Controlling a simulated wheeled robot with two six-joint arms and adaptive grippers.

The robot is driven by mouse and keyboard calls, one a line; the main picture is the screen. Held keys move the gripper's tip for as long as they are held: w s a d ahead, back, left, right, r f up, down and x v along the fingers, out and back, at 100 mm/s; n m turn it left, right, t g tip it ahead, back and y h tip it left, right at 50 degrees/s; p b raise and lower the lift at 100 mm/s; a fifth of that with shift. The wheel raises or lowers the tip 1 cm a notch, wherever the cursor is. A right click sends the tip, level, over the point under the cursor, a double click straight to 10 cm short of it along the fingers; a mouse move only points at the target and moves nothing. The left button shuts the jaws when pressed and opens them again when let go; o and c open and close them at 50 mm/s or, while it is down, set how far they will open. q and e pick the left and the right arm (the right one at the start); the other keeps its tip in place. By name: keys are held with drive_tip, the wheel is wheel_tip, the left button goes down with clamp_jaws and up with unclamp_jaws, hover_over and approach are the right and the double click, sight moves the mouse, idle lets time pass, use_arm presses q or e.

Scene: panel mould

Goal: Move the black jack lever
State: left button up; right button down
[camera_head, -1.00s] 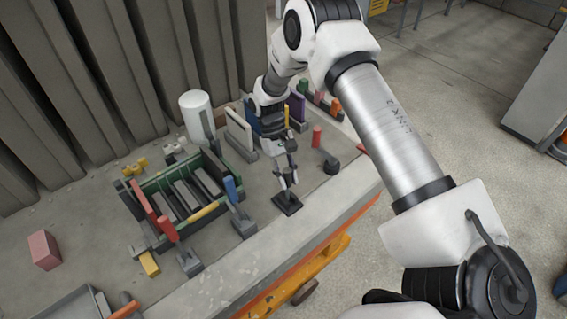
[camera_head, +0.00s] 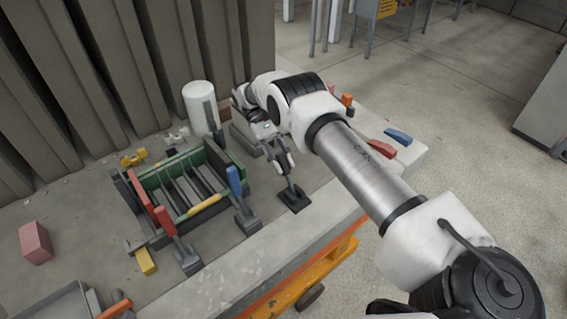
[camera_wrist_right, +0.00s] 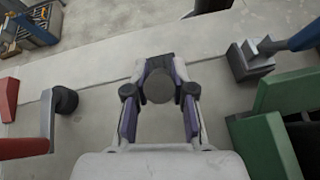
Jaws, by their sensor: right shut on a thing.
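The black jack lever (camera_head: 292,184) stands on a flat black base (camera_head: 293,200) near the table's front edge, right of the green mould (camera_head: 215,157). It leans a little to the upper left. My right gripper (camera_head: 283,162) is shut on the lever's upper end. In the right wrist view the right gripper (camera_wrist_right: 159,90) has its fingers on both sides of a dark round end of the lever (camera_wrist_right: 159,86). My left gripper is not in view.
A blue lever (camera_head: 235,182) and a red lever (camera_head: 165,222) stand in front of the mould. A white cylinder (camera_head: 199,107) stands behind it. A red lever (camera_wrist_right: 22,148) shows left in the wrist view. Red (camera_head: 381,148) and blue (camera_head: 398,136) pieces lie at the right end.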

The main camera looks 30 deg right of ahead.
drive_tip(key=shift+f, duration=0.2)
drive_tip(key=c, duration=1)
unclamp_jaws()
drive_tip(key=shift+o, duration=0.2)
drive_tip(key=shift+r, duration=0.15)
